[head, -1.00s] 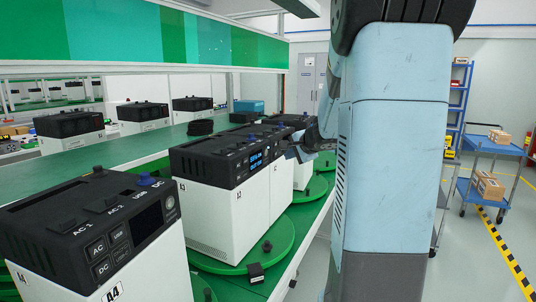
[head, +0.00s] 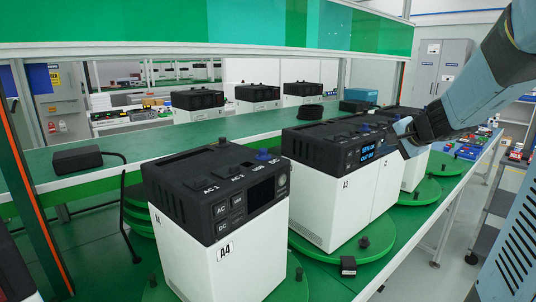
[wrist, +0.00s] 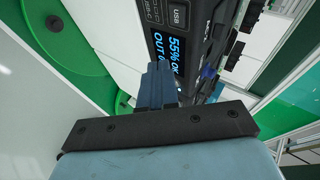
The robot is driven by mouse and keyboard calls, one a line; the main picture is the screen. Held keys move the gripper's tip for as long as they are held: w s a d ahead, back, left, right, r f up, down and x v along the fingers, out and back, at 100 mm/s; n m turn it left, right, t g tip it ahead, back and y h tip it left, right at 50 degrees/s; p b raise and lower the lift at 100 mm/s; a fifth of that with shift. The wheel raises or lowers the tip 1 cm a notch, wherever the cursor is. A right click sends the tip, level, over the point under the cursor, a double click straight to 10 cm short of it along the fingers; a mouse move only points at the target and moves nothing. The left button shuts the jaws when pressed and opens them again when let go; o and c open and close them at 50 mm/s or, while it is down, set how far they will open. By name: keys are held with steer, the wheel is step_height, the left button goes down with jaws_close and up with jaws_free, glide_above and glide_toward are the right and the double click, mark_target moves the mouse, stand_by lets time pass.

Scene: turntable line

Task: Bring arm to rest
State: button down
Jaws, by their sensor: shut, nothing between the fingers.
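My arm comes in from the upper right of the head view, blue-grey with a dark wrist. My gripper (head: 404,142) is close to the front right corner of the middle power unit (head: 330,187), beside its lit display. I cannot tell whether it touches the unit. In the wrist view, my gripper's fingers (wrist: 157,78) are together with nothing between them. They point at the black panel (wrist: 178,50) with the blue display text "55%" and "OUT".
Another unit (head: 412,175) stands behind the middle one. Green turntables (head: 420,191) carry them along the bench. A black adapter (head: 77,159) lies at left.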

steer(key=s+a+n+g, duration=0.3)
steer(key=s+a+n, duration=0.4)
steer(key=s+a, duration=0.6)
steer(key=s+f+n+g+h, duration=0.1)
steer(key=s+n, duration=0.1)
steer(key=s, duration=0.5)
steer(key=s+d+n+h, duration=0.1)
steer(key=s+n+h, duration=0.1)
steer(key=s, duration=0.5)
steer(key=shift+d+f+n+g, duration=0.3)
steer(key=shift+f+g, duration=0.05)
steer(key=shift+g, duration=0.05)
steer(key=shift+w, duration=0.1)
